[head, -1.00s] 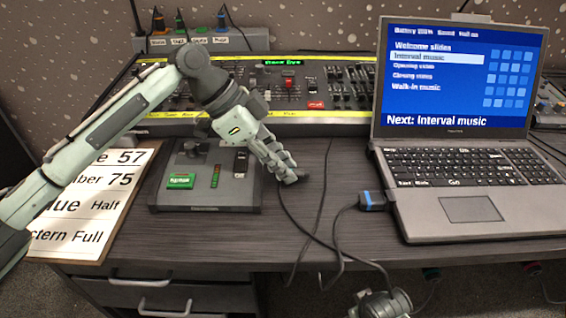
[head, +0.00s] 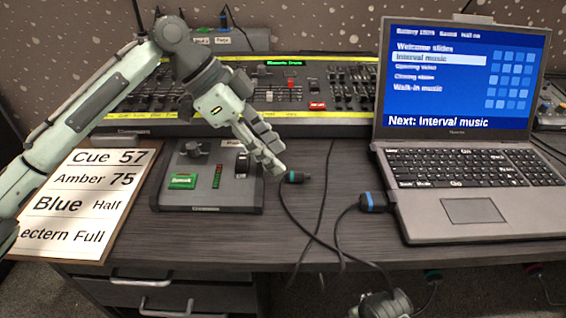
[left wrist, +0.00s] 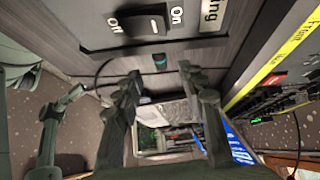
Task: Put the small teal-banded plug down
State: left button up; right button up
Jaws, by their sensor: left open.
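The small teal-banded plug (head: 297,177) lies on the dark desk top, right of the grey control box, its black cable trailing toward the front edge. It also shows in the left wrist view (left wrist: 160,61), its teal band in the gap beyond my fingertips. My left gripper (head: 277,168) is open and empty, just up and left of the plug and apart from it. Its two fingers stand spread in the left wrist view (left wrist: 160,80).
The grey control box (head: 208,203) stands left of the plug. A laptop (head: 470,235) stands right, with a blue-banded plug (head: 374,201) at its left edge. The fader desk (head: 330,118) lies behind. A cue sheet (head: 60,180) lies left.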

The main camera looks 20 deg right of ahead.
pick_arm(q)
jog(key=v, duration=0.7)
jog(key=shift+w+a+r, duration=0.1)
jog(key=shift+a+r, duration=0.1)
jog(key=shift+r, duration=0.15)
